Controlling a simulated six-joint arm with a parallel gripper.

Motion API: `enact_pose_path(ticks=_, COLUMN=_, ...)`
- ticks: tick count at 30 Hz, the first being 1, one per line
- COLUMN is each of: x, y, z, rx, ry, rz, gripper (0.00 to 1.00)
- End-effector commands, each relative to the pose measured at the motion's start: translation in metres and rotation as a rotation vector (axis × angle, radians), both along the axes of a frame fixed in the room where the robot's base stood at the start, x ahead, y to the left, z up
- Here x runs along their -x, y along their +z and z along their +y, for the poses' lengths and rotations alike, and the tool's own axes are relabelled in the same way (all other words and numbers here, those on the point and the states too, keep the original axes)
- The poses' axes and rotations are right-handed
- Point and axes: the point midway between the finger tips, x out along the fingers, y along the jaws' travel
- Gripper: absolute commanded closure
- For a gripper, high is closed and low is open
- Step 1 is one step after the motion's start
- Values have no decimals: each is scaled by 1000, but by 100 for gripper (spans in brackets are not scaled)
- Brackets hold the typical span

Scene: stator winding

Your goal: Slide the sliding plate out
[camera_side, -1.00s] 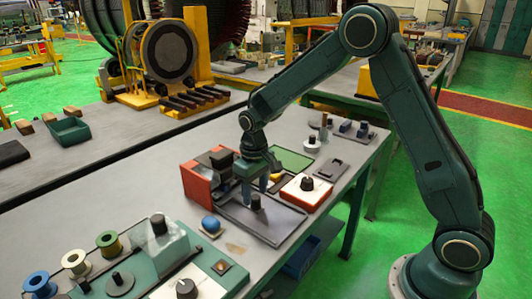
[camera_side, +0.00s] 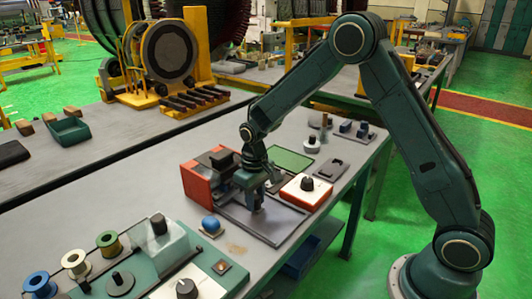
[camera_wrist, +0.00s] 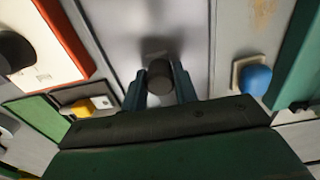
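The sliding plate (camera_side: 240,214) is a flat grey plate lying in the dark tray-like frame beside the red-orange box (camera_side: 196,186). A dark upright knob stands on it; in the wrist view the knob (camera_wrist: 160,77) shows against the light grey plate (camera_wrist: 183,22). My gripper (camera_side: 258,200) is down at the knob, with one finger on each side of it. In the wrist view my fingers (camera_wrist: 160,88) flank the knob closely. Whether they press on it cannot be told. In the side view the gripper largely hides the knob.
A white block with a red-orange base and black knob (camera_side: 307,184) stands close at the right. A blue ball-shaped button (camera_side: 210,223) sits at the front left. A green panel (camera_side: 292,161) lies behind. Coloured spools (camera_side: 108,243) and a green machine stand at the lower left.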

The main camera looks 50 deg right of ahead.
Motion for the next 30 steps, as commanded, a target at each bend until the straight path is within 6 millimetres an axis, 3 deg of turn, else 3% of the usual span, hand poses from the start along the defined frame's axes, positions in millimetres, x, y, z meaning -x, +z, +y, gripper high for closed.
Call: enact_pose_path(ticks=30, x=28, y=1, z=0, rx=0, ry=-1, rz=-2, gripper=84)
